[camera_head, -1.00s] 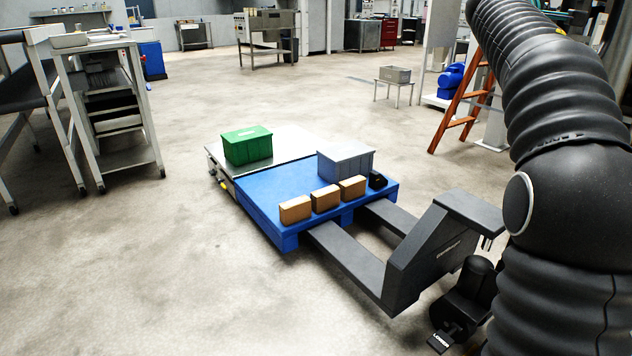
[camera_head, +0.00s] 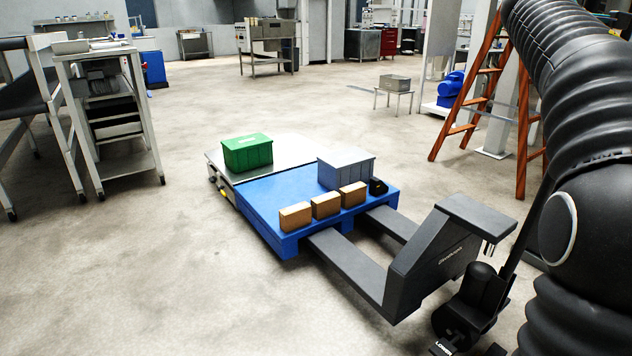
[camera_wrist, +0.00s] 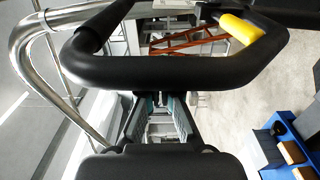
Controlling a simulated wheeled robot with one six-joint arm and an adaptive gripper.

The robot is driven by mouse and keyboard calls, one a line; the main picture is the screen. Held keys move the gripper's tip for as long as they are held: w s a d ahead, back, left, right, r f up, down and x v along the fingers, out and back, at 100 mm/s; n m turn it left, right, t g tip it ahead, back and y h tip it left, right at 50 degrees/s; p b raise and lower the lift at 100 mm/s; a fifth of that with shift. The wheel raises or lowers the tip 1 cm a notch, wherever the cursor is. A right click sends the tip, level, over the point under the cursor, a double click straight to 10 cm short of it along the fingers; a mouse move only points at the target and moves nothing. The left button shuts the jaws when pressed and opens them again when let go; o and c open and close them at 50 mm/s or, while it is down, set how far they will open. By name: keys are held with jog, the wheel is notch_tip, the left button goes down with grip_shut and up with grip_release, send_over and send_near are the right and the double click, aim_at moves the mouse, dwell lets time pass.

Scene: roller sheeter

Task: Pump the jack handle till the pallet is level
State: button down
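The blue pallet (camera_head: 262,212) rests on the forks of the dark grey pallet jack (camera_head: 422,262), its far end against a low silver-topped platform (camera_head: 290,147). The jack's dark handle shaft (camera_head: 527,190) rises at the right, and my arm hides its top. In the wrist view the black handle loop (camera_wrist: 165,72) with a yellow lever (camera_wrist: 241,29) fills the upper part. My gripper (camera_wrist: 160,108) is just below the loop's near bar, its fingers apart with a gap between them. The bar hides the fingertips, so contact is unclear.
A green bin (camera_head: 247,153) stands on the platform. A grey bin (camera_head: 346,168) and several tan boxes (camera_head: 326,205) are on the pallet. An orange ladder (camera_head: 478,100) stands behind the jack. Steel racks (camera_head: 108,115) are at the left. Open floor lies in front of the pallet.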

jog(key=shift+s+d+f+b, duration=0.1)
jog(key=shift+s+d+b, duration=0.2)
jog(key=shift+s+d, duration=0.75)
jog(key=shift+s+d+b, duration=0.3)
jog(key=shift+s+d, duration=0.5)
jog(key=shift+s, duration=0.45)
jog(key=shift+s+d+f+b, duration=0.2)
jog(key=shift+s+d, duration=0.7)
jog(key=shift+s, duration=0.25)
jog(key=shift+s+d+f+b, duration=0.2)
jog(key=shift+s+d, duration=0.65)
jog(key=shift+s, duration=0.3)
jog(key=w+a+p, duration=0.3)
jog(key=w+a, duration=0.8)
jog(key=w, duration=0.3)
jog(key=shift+r, duration=0.45)
